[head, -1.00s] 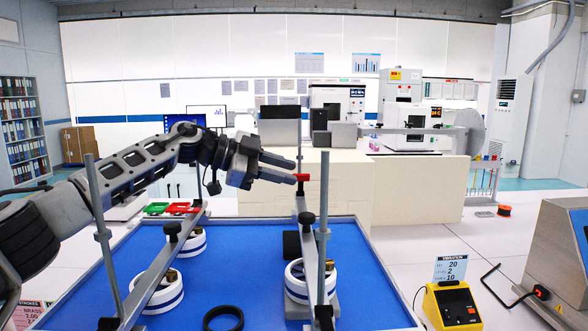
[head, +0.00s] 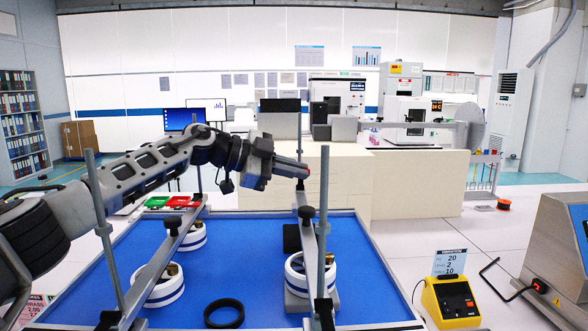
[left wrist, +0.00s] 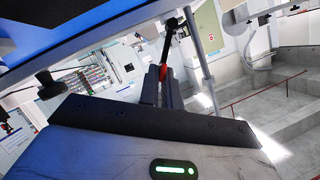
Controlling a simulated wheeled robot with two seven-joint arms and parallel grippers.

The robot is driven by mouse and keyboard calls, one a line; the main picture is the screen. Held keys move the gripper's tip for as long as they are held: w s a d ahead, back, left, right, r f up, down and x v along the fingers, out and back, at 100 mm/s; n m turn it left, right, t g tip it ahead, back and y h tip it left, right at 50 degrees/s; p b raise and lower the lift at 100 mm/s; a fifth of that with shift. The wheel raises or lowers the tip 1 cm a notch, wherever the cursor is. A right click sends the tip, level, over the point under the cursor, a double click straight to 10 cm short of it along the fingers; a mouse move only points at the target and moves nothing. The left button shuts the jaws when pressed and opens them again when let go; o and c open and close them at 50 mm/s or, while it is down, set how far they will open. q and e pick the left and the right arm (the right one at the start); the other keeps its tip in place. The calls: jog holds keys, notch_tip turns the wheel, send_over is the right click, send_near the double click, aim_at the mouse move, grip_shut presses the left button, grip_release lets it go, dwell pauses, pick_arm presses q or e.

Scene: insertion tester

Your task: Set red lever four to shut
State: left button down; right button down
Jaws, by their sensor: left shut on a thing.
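My left gripper (head: 302,170) reaches in from the left over the blue-topped table, at the far end of the right-hand rail. Its fingers are shut on a red lever (left wrist: 163,72), seen between the fingertips in the left wrist view. In the head view the fingers hide most of the lever, so its exact angle and any number on it cannot be read. My right gripper is not in view.
The blue table (head: 250,245) carries two rails on upright posts, with white ringed cylinders (head: 160,290) below. A black ring (head: 224,313) lies in front. Green and red trays (head: 157,202) sit at the far left. A yellow meter (head: 452,303) stands at right.

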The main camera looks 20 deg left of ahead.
pick_arm(q)
jog(key=f+m+t, duration=0.1)
jog(key=s+m+b, duration=0.1)
jog(key=shift+s+d+f+m+t, duration=0.2)
jog(key=shift+d+f+m+t, duration=0.1)
jog(key=shift+f+t, duration=0.1)
jog(key=shift+s+f+m, duration=0.1)
jog(key=shift+m, duration=0.2)
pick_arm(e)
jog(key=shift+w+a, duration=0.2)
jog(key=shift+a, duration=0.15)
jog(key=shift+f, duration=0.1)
pick_arm(q)
jog(key=c, duration=1.6)
grip_release()
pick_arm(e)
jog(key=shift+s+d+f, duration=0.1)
pick_arm(q)
jog(key=shift+s, duration=0.1)
